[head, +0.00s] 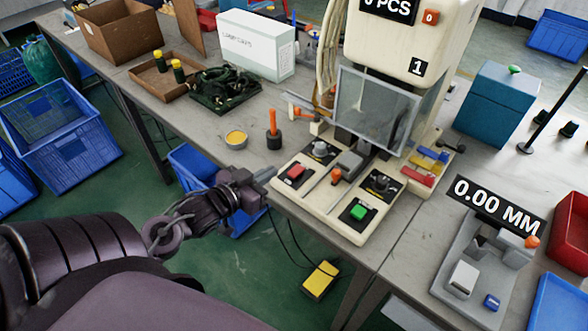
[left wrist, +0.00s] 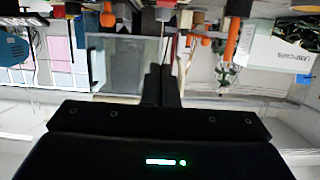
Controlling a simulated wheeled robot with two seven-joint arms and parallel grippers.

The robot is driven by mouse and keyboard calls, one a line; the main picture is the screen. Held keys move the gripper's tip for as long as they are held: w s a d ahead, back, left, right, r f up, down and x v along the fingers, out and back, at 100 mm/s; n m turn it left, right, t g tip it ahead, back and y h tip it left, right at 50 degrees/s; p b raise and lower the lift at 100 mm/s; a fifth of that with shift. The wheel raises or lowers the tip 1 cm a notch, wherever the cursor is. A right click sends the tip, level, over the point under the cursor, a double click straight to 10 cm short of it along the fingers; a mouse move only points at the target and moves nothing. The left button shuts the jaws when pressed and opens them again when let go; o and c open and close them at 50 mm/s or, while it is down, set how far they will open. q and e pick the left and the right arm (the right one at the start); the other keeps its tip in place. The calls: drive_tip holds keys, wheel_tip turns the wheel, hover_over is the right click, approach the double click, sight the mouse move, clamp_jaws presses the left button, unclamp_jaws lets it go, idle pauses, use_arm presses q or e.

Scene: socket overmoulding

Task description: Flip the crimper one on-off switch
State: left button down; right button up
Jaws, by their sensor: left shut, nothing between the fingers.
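Crimper one (head: 415,68) is a cream machine marked "1", with a clear guard (head: 375,112) at its front; the guard also shows in the left wrist view (left wrist: 115,62). Its cream base carries a red switch (head: 296,171), a green button (head: 358,212), a grey knob (head: 320,149), a dark knob (head: 380,184) and an orange-tipped lever (head: 336,175). I cannot read which control is the on-off switch. My left gripper (head: 268,175) is shut and empty, just left of the red switch by the base's left edge. Its closed fingers show in the left wrist view (left wrist: 163,86). My right gripper is not in view.
A white carton (head: 256,46) is behind. A gauge (head: 483,265) reading 0.00 MM sits at right. A yellow pedal (head: 320,280) lies on the floor.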

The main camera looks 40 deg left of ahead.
use_arm(q)
hover_over(294, 173)
wheel_tip(294, 173, down, 2)
drive_tip(key=shift+f+p, duration=0.15)
drive_tip(key=shift+p, duration=0.2)
wheel_tip(294, 173, down, 3)
drive_tip(key=shift+r, duration=0.1)
drive_tip(key=shift+f, duration=0.7)
